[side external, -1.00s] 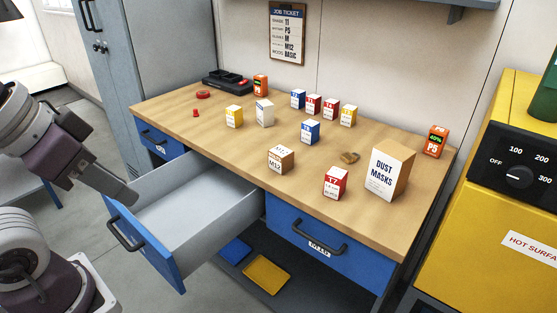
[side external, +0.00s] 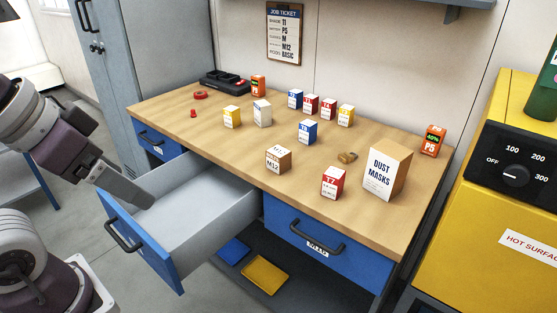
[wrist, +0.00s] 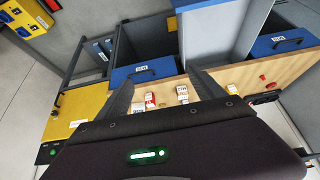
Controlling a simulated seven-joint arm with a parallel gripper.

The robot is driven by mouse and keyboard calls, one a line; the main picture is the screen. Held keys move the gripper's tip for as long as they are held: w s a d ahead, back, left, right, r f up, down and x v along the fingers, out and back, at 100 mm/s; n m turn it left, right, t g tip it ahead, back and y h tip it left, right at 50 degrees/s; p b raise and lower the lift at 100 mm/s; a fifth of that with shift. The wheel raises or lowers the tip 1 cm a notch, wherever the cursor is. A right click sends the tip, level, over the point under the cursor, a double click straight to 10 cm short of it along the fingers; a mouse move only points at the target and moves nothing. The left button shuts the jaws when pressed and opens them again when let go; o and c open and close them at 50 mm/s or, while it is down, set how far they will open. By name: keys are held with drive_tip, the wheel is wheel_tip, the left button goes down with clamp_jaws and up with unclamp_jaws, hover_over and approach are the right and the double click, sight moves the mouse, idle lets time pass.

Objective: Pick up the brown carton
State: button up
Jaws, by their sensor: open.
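The small brown carton (side external: 278,159), with a white label that seems to read M12, stands upright on the wooden workbench (side external: 225,145) near its front edge. My gripper (side external: 143,198) is at the left in the side view, over the left part of the open drawer, well apart from the carton. In the wrist view its two dark fingers are spread around (wrist: 163,92), with nothing held between them. Small boxes show there beyond the fingers, but I cannot tell for sure which is the brown carton.
An open grey drawer (side external: 215,205) with a blue front juts out at the left. A red-and-white box (side external: 333,182) and a larger dust-masks box (side external: 388,172) stand right of the carton. Several small boxes stand behind it. A yellow oven (side external: 490,220) is at the right.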

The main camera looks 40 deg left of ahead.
drive_tip(key=w+a+t, duration=0.1)
drive_tip(key=w+a, duration=0.1)
drive_tip(key=w, duration=1.1)
drive_tip(key=m+t, duration=0.1)
drive_tip(key=t, duration=0.4)
hover_over(273, 161)
drive_tip(key=s, duration=0.5)
wheel_tip(273, 161, down, 13)
drive_tip(key=shift+t+h, duration=0.7)
drive_tip(key=shift+t, duration=0.1)
drive_tip(key=w+f, duration=0.1)
drive_tip(key=f, duration=0.2)
drive_tip(key=w+f, duration=0.1)
drive_tip(key=f, duration=0.1)
drive_tip(key=w+f, duration=0.1)
drive_tip(key=f, duration=0.2)
drive_tip(key=shift+w+a+f, duration=0.15)
drive_tip(key=shift+w+f, duration=0.15)
drive_tip(key=shift+f, duration=0.05)
drive_tip(key=x, duration=0.7)
drive_tip(key=shift+w+r, duration=0.15)
drive_tip(key=shift+r, duration=0.2)
clamp_jaws()
